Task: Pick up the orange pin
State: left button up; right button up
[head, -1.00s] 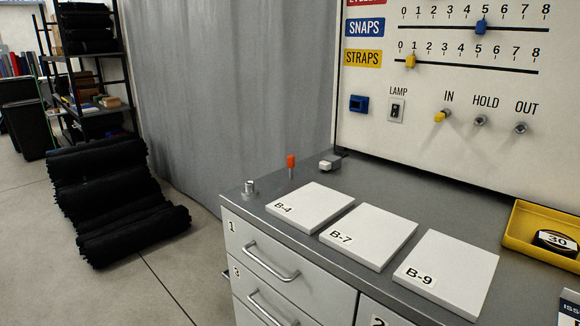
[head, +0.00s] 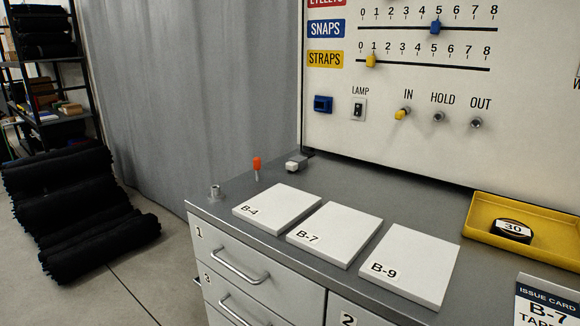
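The orange pin (head: 257,166) stands upright near the back left of the grey cabinet top (head: 390,183) in the head view. It has an orange head and a thin metal shank. The pin stands behind the white plate marked B-4 (head: 278,209), apart from it. Neither of my grippers shows in the head view.
A small metal cylinder (head: 215,191) stands at the left corner, and a small whitish block (head: 296,162) sits right of the pin. White plates B-7 (head: 334,234) and B-9 (head: 411,265) lie in front. A yellow tray (head: 480,228) is at right. The upright panel (head: 400,150) bounds the back.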

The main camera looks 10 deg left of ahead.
aim_at(256, 161)
jog(key=j+z, duration=0.1)
jog(key=z, duration=0.25)
jog(key=j+z, duration=0.15)
jog(key=z, duration=0.2)
jog(key=j+z, duration=0.15)
jog(key=z, duration=0.2)
jog(key=j+z, duration=0.25)
jog(key=k+j+z, duration=0.1)
jog(key=j+z, duration=0.2)
jog(key=j, duration=0.15)
jog(key=k+j+z, duration=0.2)
jog(key=j, duration=0.15)
jog(key=k+j+z, duration=0.15)
jog(key=j, duration=0.25)
jog(key=k+j, duration=0.15)
jog(key=j, duration=0.2)
jog(key=k+j+z, duration=0.1)
jog(key=j, duration=0.25)
jog(key=k+j+z, duration=0.1)
jog(key=k+j, duration=0.35)
jog(key=j, duration=0.25)
